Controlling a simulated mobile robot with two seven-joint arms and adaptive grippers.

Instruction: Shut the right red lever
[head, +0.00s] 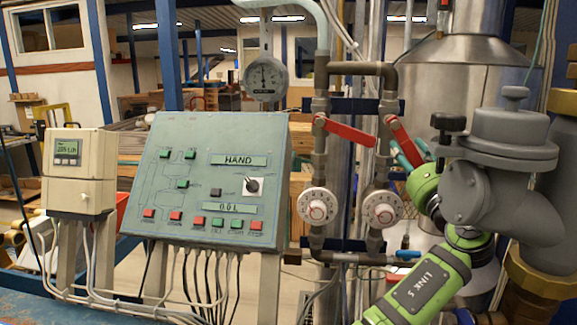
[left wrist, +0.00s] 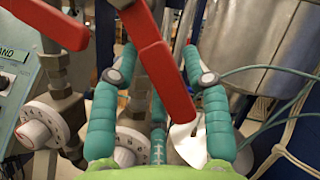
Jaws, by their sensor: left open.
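The right red lever (head: 403,140) sits on the right vertical pipe in the head view and slants down to the right. In the left wrist view the right red lever (left wrist: 160,70) runs between the teal fingers, its lower end over a pale metal part. My left gripper (head: 411,152) is open around the lever's lower part, partly hidden behind the lever and my green wrist. In the left wrist view the left gripper (left wrist: 158,62) has its fingers spread on both sides of the lever; I cannot tell whether they touch it. My right gripper is not in view.
The left red lever (head: 347,131) slants beside it on the neighbouring pipe. White dial knobs (head: 318,206) (head: 382,209) sit below. A green control panel (head: 205,180) and a round gauge (head: 266,77) stand left. A large metal tank (head: 460,85) is behind.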

